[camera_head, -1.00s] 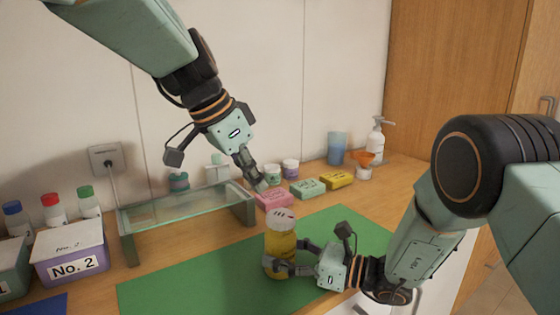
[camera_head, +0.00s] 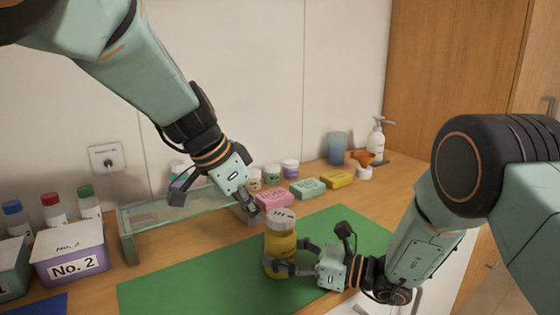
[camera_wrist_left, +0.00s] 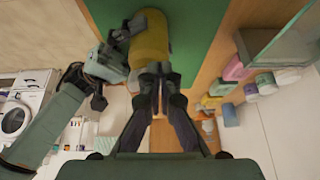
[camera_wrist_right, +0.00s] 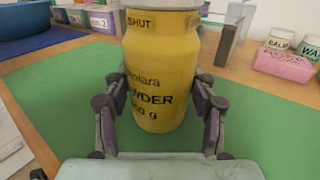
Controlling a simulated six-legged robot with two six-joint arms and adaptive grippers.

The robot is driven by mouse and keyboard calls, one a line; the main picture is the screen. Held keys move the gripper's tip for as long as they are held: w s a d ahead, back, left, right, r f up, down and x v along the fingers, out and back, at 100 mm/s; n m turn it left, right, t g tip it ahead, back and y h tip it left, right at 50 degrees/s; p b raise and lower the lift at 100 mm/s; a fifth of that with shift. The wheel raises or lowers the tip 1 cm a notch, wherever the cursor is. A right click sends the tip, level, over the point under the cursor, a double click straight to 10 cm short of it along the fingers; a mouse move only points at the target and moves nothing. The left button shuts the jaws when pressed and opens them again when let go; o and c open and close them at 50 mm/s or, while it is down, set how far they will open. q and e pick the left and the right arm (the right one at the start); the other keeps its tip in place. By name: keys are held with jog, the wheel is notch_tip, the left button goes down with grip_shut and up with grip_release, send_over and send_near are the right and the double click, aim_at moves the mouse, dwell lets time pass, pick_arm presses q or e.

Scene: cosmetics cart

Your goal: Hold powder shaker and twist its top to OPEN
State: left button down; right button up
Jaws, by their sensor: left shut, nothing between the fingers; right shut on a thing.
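The powder shaker (camera_head: 281,247) is a yellow jar with a pale, holed top (camera_head: 280,217), upright on the green mat. My right gripper (camera_wrist_right: 163,100) is shut around the jar's body from both sides. My left gripper (camera_head: 254,210) is shut and empty, close to the top's upper left in the head view. In the left wrist view, its closed fingertips (camera_wrist_left: 159,70) are beside the yellow jar (camera_wrist_left: 150,45); contact cannot be told.
A green mat (camera_head: 190,275) covers the wooden counter. A glass shelf (camera_head: 180,211) stands behind at left. Pink (camera_head: 273,199), teal (camera_head: 308,187) and yellow (camera_head: 338,179) boxes sit behind the jar. Labelled bin No. 2 (camera_head: 70,255) stands at left. Mat left of the jar is clear.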

pick_arm(q)
jog(key=shift+d, duration=0.35)
dwell(0.7)
jog(key=shift+s+d, duration=0.1)
jog(key=shift+s, duration=0.1)
jog(key=shift+s+d, duration=0.15)
jog(key=shift+s, duration=0.15)
jog(key=shift+s+d+r, duration=0.1)
jog(key=shift+s, duration=0.1)
jog(key=shift+s+d, duration=0.5)
jog(key=shift+s, duration=0.05)
dwell(0.6)
jog(key=shift+s+a, duration=0.1)
notch_tip(320, 180, up, 6)
jog(key=shift+s, duration=0.2)
dwell(0.7)
